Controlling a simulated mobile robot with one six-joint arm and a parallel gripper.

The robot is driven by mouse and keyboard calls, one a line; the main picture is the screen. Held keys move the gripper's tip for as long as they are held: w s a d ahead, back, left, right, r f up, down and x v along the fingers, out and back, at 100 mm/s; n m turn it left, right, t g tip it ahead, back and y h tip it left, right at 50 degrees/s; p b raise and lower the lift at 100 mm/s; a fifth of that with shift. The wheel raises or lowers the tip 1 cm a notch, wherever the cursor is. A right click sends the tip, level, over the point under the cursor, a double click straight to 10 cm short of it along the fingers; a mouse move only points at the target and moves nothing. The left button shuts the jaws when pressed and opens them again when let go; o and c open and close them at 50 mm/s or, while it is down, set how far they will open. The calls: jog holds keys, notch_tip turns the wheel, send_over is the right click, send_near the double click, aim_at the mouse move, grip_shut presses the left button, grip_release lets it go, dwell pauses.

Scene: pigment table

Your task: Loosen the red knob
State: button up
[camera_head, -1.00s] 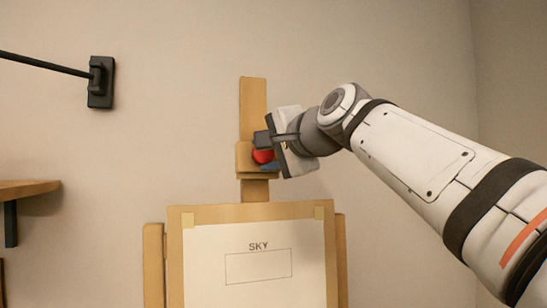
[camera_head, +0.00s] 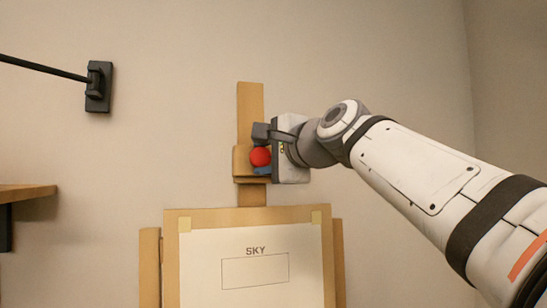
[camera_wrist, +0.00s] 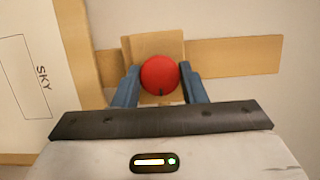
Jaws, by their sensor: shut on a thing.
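The red knob (camera_head: 261,156) is round and sits on the wooden block (camera_head: 241,164) of the easel's upright post. In the wrist view the knob (camera_wrist: 160,75) lies between the two blue fingers of my gripper (camera_wrist: 160,84), one on each side, and a dark mark shows at its lower edge. My gripper (camera_head: 262,152) is shut on the knob, coming from the right in the head view. The knob's far side and its stem are hidden.
Below is the easel's board with a white sheet (camera_head: 210,275) marked SKY. A black wall bracket (camera_head: 99,87) with a rod is at upper left, and a wooden shelf (camera_head: 25,192) at left. The wall around the post is clear.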

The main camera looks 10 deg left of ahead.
jog(key=o, duration=1)
jog(key=shift+d, duration=0.1)
jog(key=shift+s+d, duration=0.15)
jog(key=shift+s, duration=0.05)
jog(key=b+v, duration=0.2)
jog(key=v, duration=0.5)
jog(key=shift+s, duration=0.1)
